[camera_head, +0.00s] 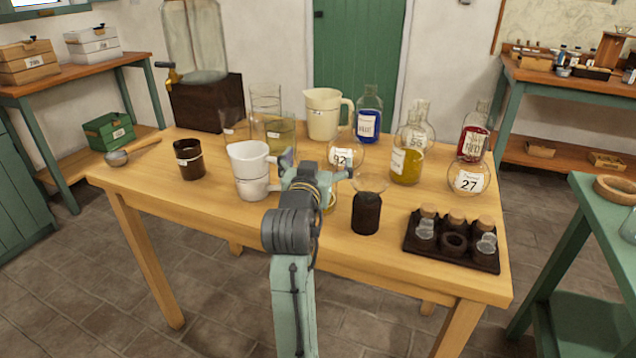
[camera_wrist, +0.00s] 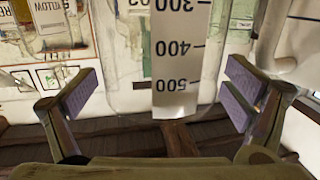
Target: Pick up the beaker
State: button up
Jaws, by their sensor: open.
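A clear glass vessel with a white graduated strip (camera_wrist: 177,60), which looks like the beaker, shows in the wrist view. Its numbers 300, 400 and 500 appear upside down. It lies between my two open fingers, with a gap on each side; how deep it sits between them I cannot tell. My gripper (camera_wrist: 157,104) is open and empty. In the head view my gripper (camera_head: 318,168) is over the middle of the table, and my wrist hides most of what is directly below it. Another clear beaker with pale yellowish liquid (camera_head: 280,133) stands farther back.
White cups (camera_head: 251,168) stand close left of my gripper. A dark-bottomed flask (camera_head: 366,213) is close right. Labelled flasks, including a yellow one (camera_head: 406,165), stand farther right. A dark vial rack (camera_head: 452,240) is at front right. The table's front left (camera_head: 150,188) is clear.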

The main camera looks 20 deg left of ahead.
jog(key=shift+c, duration=0.4)
jog(key=c, duration=1.7)
jog(key=shift+c, duration=0.5)
jog(key=shift+r, duration=0.15)
